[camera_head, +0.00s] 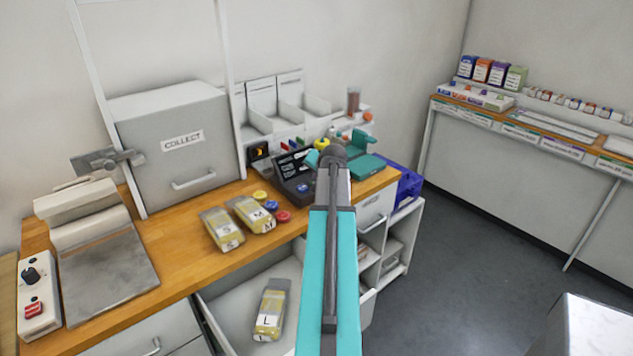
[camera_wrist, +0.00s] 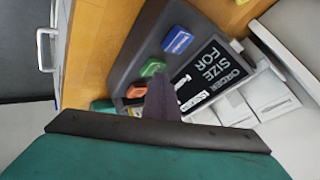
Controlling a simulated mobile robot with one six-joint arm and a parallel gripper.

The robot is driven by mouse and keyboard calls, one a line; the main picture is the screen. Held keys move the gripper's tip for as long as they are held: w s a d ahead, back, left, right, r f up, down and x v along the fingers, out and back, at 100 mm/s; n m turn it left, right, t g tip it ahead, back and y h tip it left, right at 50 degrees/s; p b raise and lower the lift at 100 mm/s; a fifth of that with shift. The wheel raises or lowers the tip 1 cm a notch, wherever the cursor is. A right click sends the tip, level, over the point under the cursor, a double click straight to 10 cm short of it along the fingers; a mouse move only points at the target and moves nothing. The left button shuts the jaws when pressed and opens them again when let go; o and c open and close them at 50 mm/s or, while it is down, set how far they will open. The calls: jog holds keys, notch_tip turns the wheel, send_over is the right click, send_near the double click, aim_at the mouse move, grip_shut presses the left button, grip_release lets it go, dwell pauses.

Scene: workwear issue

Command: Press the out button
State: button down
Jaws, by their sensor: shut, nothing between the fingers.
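A dark console (camera_head: 291,172) stands on the wooden counter, left of my arm's end in the head view. In the wrist view the console (camera_wrist: 125,65) carries a blue button (camera_wrist: 177,40), a green button (camera_wrist: 152,67) and an orange button (camera_wrist: 137,91). Their lettering is too small to read, so I cannot tell which is the out button. Its display (camera_wrist: 212,70) reads "ORDER FOR SIZE". My gripper (camera_wrist: 163,92) is shut and empty, its tip over the console just right of the orange button. I cannot tell whether it touches. In the head view my arm hides its fingers.
Yellow bags (camera_head: 222,228) and small coloured discs (camera_head: 271,205) lie on the counter (camera_head: 180,240) left of the console. An open drawer (camera_head: 225,310) holds a bag marked L (camera_head: 271,308). A teal device (camera_head: 360,160) stands right of the console. A COLLECT locker (camera_head: 175,150) stands behind.

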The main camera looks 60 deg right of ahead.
jog(key=shift+r+p, duration=0.4)
jog(key=shift+r, duration=0.5)
jog(key=shift+r, duration=0.1)
jog(key=shift+r+p, duration=1.35)
jog(key=shift+r, duration=1.05)
